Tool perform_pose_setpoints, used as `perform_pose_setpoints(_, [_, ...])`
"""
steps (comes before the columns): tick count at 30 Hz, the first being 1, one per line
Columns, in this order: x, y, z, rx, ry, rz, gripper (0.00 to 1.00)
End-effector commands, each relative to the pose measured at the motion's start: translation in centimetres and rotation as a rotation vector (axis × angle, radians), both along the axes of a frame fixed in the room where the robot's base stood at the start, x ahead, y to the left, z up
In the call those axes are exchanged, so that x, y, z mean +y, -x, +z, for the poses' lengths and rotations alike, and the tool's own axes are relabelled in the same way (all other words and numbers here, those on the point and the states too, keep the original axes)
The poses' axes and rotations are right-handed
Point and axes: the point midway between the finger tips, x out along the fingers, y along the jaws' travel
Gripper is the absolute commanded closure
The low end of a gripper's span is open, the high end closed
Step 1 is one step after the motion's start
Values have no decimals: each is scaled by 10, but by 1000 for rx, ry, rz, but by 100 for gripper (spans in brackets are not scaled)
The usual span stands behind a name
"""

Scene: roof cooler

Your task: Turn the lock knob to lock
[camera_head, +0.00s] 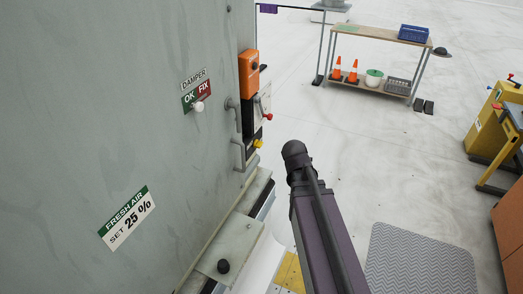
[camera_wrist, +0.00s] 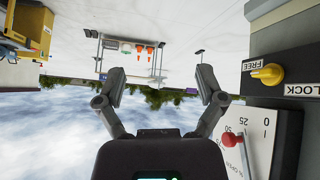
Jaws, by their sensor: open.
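The yellow lock knob (camera_wrist: 268,74) is on a dark panel at the right of the wrist view, between a FREE label (camera_wrist: 252,65) and a LOCK label (camera_wrist: 301,90). Its handle appears to point left, on the FREE side. The knob also shows small in the head view (camera_head: 258,143), low on the side of the grey cabinet. My gripper (camera_wrist: 160,78) is open with nothing between its fingers. The knob lies to the right of the right finger, apart from it.
A red-knobbed lever (camera_wrist: 230,138) on a white scale plate sits close to the knob. The grey cabinet (camera_head: 120,120) fills the left, with grey handles (camera_head: 238,155) and an orange box (camera_head: 248,75). A shelf with cones (camera_head: 375,35) stands far off. Open floor lies between.

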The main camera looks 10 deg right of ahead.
Motion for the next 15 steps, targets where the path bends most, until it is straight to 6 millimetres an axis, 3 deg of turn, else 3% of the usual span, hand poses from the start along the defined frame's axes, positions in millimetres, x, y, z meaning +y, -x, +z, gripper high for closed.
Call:
perform_pose_setpoints(6, [-38, -50, 16, -306, 82, -23, 11])
perform_pose_setpoints(15, [-61, -96, 50, -681, 140, 76, 11])
